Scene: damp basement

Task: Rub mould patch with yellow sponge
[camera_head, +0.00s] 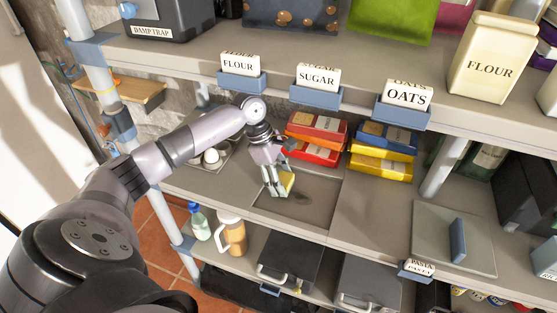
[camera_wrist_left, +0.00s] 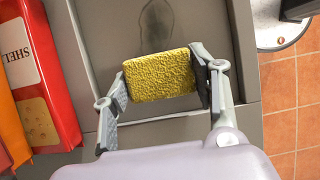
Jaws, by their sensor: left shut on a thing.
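My left gripper (camera_head: 277,189) is shut on the yellow sponge (camera_head: 287,183) over the recessed grey panel of the middle shelf. In the left wrist view the sponge (camera_wrist_left: 158,79) sits between the two fingers of the gripper (camera_wrist_left: 163,85), its broad rough face showing. The mould patch (camera_wrist_left: 157,22) is a dark, blurred oval on the grey panel, just beyond the sponge's upper edge in that view. In the head view the patch (camera_head: 302,198) is a faint dark smudge right of the sponge. I cannot tell whether the sponge touches the panel. My right gripper is not in view.
Red and orange boxes (camera_head: 316,137) and blue and yellow boxes (camera_head: 382,150) stand behind the panel (camera_head: 318,212). A tray with white round things (camera_head: 212,158) is left of the gripper. The upper shelf with label holders (camera_head: 317,98) overhangs.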

